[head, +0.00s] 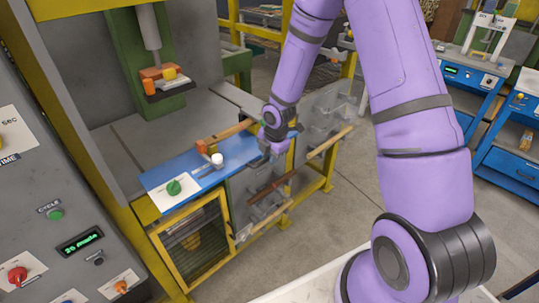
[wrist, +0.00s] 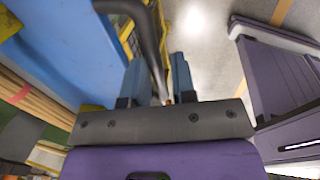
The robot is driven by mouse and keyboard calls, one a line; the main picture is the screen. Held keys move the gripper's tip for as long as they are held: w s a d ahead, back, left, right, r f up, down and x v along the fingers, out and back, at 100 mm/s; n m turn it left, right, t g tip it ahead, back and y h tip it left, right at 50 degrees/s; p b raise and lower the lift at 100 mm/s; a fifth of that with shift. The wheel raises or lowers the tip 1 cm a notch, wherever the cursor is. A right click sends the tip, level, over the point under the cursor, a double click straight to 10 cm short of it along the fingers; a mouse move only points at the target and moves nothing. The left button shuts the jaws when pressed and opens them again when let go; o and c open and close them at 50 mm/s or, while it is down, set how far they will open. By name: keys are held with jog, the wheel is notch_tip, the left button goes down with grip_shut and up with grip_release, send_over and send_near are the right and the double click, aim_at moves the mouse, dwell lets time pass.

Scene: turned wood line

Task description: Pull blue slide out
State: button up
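The blue slide (head: 188,164) is a flat blue plate at the front of the grey press table, left of centre in the head view. In the wrist view, its blue surface (wrist: 62,42) fills the upper left. A dark grey bar handle (wrist: 147,38) bends out beside it. My gripper (head: 275,146) is at the slide's right end in the head view. In the wrist view, my gripper's two fingers (wrist: 157,72) stand apart, with the handle's bar between them and a gap visible. The contact at the handle is too small to tell in the head view.
A green knob on a white plate (head: 174,187) and a white peg (head: 217,160) are on or beside the slide. A yellow mesh cage (head: 193,242) stands below. The control panel (head: 50,220) is at left. Grey floor (head: 345,185) is open at right.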

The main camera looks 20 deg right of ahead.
jog(key=shift+o, duration=1.4)
jog(key=shift+s, duration=0.1)
notch_tip(320, 180, up, 11)
jog(key=s, duration=0.1)
jog(key=shift+s+d+f, duration=0.2)
jog(key=shift+s+d, duration=0.15)
jog(key=shift+s, duration=0.05)
